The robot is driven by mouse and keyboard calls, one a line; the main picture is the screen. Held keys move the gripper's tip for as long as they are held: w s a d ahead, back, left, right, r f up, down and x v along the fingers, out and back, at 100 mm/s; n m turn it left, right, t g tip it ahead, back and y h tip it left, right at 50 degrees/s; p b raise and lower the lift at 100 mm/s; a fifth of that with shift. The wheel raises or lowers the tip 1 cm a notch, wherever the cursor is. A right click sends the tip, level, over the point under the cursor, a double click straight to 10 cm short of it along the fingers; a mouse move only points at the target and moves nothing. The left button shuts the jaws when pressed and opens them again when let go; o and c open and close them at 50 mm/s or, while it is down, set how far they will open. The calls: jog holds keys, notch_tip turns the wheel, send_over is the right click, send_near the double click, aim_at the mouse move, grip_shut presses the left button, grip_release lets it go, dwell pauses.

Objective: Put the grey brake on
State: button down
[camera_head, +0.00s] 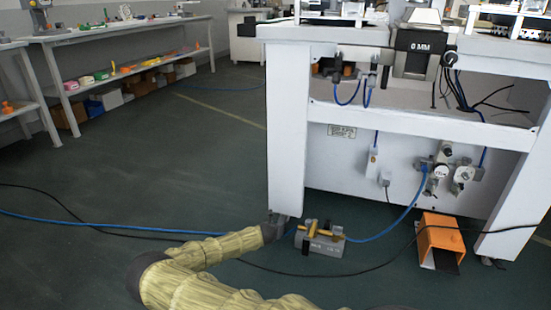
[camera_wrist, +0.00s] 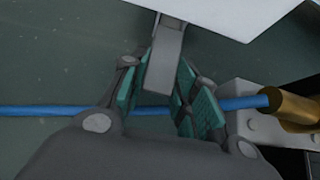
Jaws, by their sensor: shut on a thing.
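The grey brake (camera_wrist: 165,52) is a flat grey tab that sticks out from under the white table leg (camera_wrist: 225,14) in the wrist view. My gripper (camera_wrist: 160,88) has its teal pads on both sides of the tab and is shut on it. In the head view my gripper (camera_head: 274,228) is low at the foot of the white front leg (camera_head: 288,140), close to the floor. The brake is mostly hidden there behind my gripper, and I cannot tell its tilt.
A blue hose (camera_head: 100,228) runs along the floor past my gripper. An orange pedal housing (camera_head: 441,240) lies farther right. The floor to the left is mostly open.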

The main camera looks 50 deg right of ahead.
jog(key=shift+a+f, duration=0.1)
jog(key=c, duration=1.1)
grip_release()
jog(key=v, duration=1.2)
